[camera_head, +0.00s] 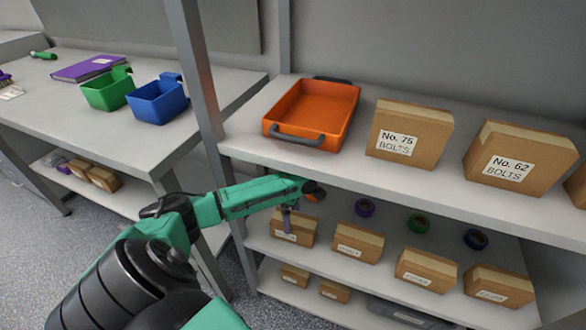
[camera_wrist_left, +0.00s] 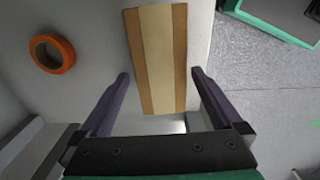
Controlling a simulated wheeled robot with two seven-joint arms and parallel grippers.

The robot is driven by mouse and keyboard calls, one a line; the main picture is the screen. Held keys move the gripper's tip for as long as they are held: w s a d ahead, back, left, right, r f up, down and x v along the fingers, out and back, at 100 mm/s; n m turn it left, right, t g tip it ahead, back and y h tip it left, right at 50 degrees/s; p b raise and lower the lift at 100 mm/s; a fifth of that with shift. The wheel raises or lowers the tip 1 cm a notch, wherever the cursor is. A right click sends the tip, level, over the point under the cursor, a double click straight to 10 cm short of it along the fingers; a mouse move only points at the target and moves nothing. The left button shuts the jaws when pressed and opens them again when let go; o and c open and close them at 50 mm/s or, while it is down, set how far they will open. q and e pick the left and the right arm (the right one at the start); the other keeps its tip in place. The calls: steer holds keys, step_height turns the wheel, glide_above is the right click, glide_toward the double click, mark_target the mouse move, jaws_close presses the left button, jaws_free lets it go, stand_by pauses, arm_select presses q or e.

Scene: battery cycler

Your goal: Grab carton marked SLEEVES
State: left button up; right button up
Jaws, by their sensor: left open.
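A brown carton (camera_head: 293,230) with a white label stands at the left end of the middle shelf. Its label is too small to read and partly covered, so I cannot tell whether it says SLEEVES. My left gripper (camera_head: 290,215) is right at this carton, coming from above. In the left wrist view, the top of a carton (camera_wrist_left: 158,60) with a pale tape strip shows between the open fingers of the left gripper (camera_wrist_left: 160,75). I cannot tell whether the fingers touch it. More cartons (camera_head: 357,244) with unreadable labels stand to the right. My right gripper is out of view.
The upper shelf above the arm holds an orange tray (camera_head: 345,105) and cartons marked BOLTS (camera_head: 410,130). Tape rolls (camera_head: 418,223) lie behind the middle-shelf cartons; an orange roll (camera_wrist_left: 52,53) is near the gripper. A shelf post (camera_head: 200,70) stands left.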

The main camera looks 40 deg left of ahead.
arm_select(q)
step_height(320, 180, down, 3)
steer(key=shift+s+b, duration=0.15)
steer(key=shift+b, duration=0.3)
step_height(320, 180, down, 3)
steer(key=shift+a+b, duration=0.1)
steer(key=shift+b, duration=0.3)
steer(key=shift+f, duration=0.1)
steer(key=shift+c, duration=0.6)
steer(key=c, duration=1.4)
steer(key=shift+o, duration=0.2)
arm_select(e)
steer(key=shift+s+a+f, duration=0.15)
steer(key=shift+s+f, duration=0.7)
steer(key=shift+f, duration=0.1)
